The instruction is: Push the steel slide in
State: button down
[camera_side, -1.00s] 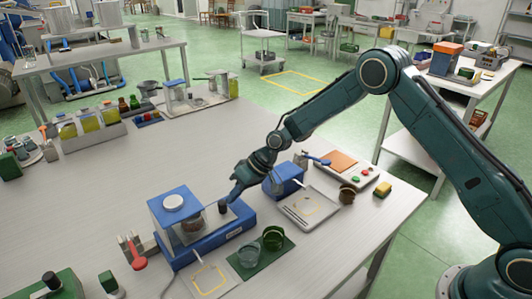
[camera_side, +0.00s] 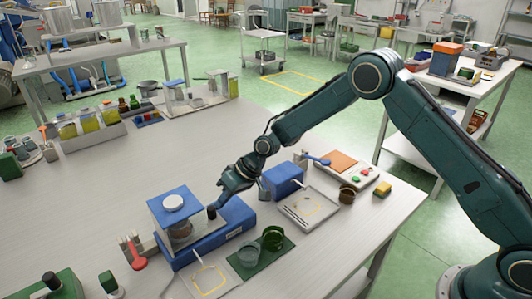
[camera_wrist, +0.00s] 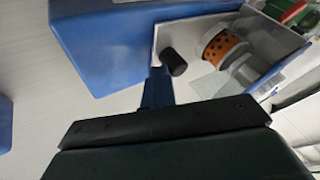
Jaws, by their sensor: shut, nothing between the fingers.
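The blue device (camera_side: 208,240) stands on the table with a clear-walled chamber under a blue top (camera_side: 173,204). The steel slide (camera_wrist: 188,34) is a pale plate at the chamber's side, carrying a black knob (camera_side: 212,212). The knob also shows in the wrist view (camera_wrist: 173,62). My gripper (camera_side: 221,207) is shut and empty, pointing down over the blue base, just right of the knob. In the wrist view its blue fingertips (camera_wrist: 157,82) are close beside the knob; I cannot tell whether they touch. An orange dotted disc (camera_wrist: 225,48) shows inside the chamber.
A smaller blue block (camera_side: 284,180) stands right of my gripper, and a grey tray (camera_side: 290,214) lies in front of it. Two cups on a green mat (camera_side: 270,262) stand before the device. A red-handled tool (camera_side: 136,256) is at its left.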

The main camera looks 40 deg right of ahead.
jog(key=d, duration=0.4)
jog(key=shift+w+d+r, duration=0.15)
jog(key=shift+w+r, duration=0.1)
jog(key=shift+r, duration=0.15)
jog(key=v, duration=0.9)
jog(key=shift+d+r, duration=0.1)
